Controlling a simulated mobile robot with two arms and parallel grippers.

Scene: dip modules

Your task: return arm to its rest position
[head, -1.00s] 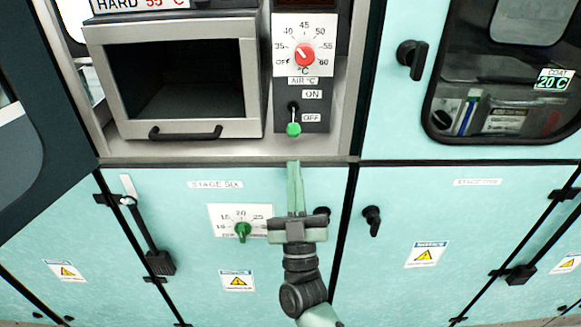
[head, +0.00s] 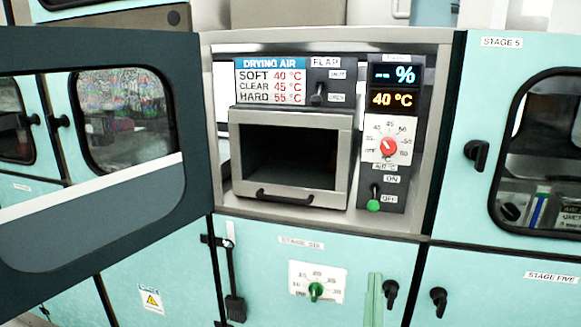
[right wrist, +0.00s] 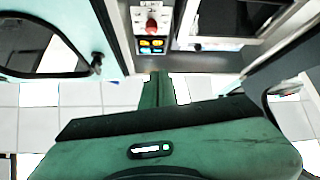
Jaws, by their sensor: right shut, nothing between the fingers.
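My right gripper (head: 374,300) shows at the bottom of the head view, in front of the lower cabinet panel and below the control panel. Only its green fingers are seen there, pressed together and empty; the rest is cut off by the frame edge. In the right wrist view, the shut green fingers (right wrist: 157,90) reach forward beyond the dark front edge of the gripper body (right wrist: 160,150). They hold nothing. My left gripper does not show in either view.
A metal drying chamber (head: 345,185) with an open dark front sits in the cabinet. Beside it are a red temperature dial (head: 388,147) and a green-tipped switch (head: 374,205). A large dark-framed door (head: 195,95) stands open at the left. Black handles (head: 477,154) stick out at the right.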

